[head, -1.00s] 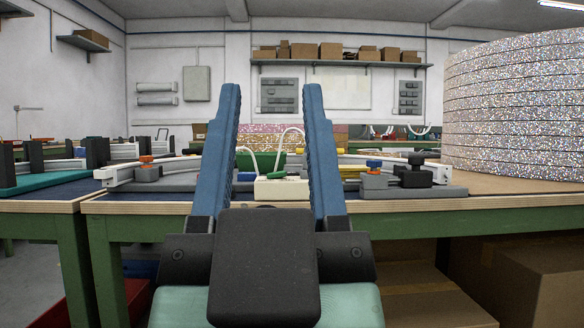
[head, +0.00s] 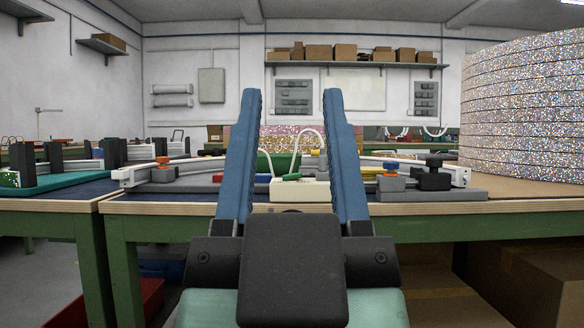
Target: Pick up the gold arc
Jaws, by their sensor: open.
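My gripper (head: 292,92) stands in the middle of the head view, its two blue fingers pointing up and apart, with nothing between them. Behind the fingers, at the far side of the bench, is a low glittery block (head: 290,133) with pinkish and gold-coloured bands. The fingers hide parts of it, and I cannot tell whether a separate gold arc is there. A long pale curved strip (head: 136,177) is held in a grey jig on the bench, beyond my gripper. No other gold arc shows clearly.
The wooden bench (head: 160,208) has a green frame and its front edge crosses the view. A tall silver glitter stack (head: 520,110) fills the right. Clamps with orange (head: 390,168) and black knobs stand on the jig. A cream box (head: 298,190) with white cables shows between the fingers.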

